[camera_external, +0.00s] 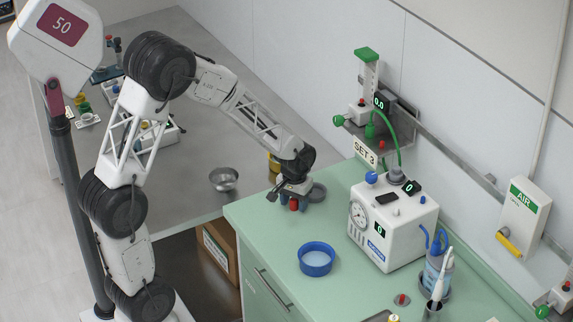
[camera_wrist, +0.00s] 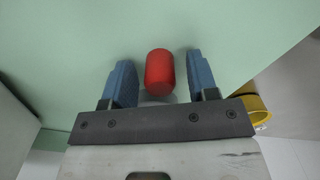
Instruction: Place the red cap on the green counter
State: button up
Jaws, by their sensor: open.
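The red cap (camera_wrist: 160,72) is a small red cylinder on the green counter (camera_wrist: 60,30). In the wrist view it lies between the two blue fingers of my gripper (camera_wrist: 160,85), with a gap on each side. My gripper is open around it. In the external view my gripper (camera_external: 291,201) is low over the far left corner of the green counter (camera_external: 275,225). The red cap (camera_external: 294,204) shows there as a small red spot between the fingers, partly hidden by them.
A blue-rimmed bowl (camera_external: 316,259) and a white machine (camera_external: 393,224) stand on the counter to the right. A metal bowl (camera_external: 223,179) and a yellow container (camera_external: 273,163) are on the grey table beyond the counter's left edge. The counter around the blue bowl is clear.

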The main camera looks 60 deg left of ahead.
notch_tip(320, 180, up, 12)
dwell(0.7)
jog(key=shift+d+r, duration=0.1)
jog(key=shift+r, duration=0.1)
dwell(0.4)
jog(key=s+d+r+m+t, duration=0.1)
jog(key=s+d+r+m, duration=0.1)
jog(key=s, duration=0.7)
jog(key=s+d+r+m, duration=0.2)
jog(key=s+d+r, duration=0.3)
jog(key=s+d, duration=0.2)
jog(key=s+d+r+m+t, duration=0.1)
jog(key=s+d+r+m, duration=0.1)
jog(key=s, duration=0.8)
jog(key=shift+s+d+r+t, duration=0.3)
jog(key=shift+d+r, duration=0.5)
jog(key=shift+d, duration=0.35)
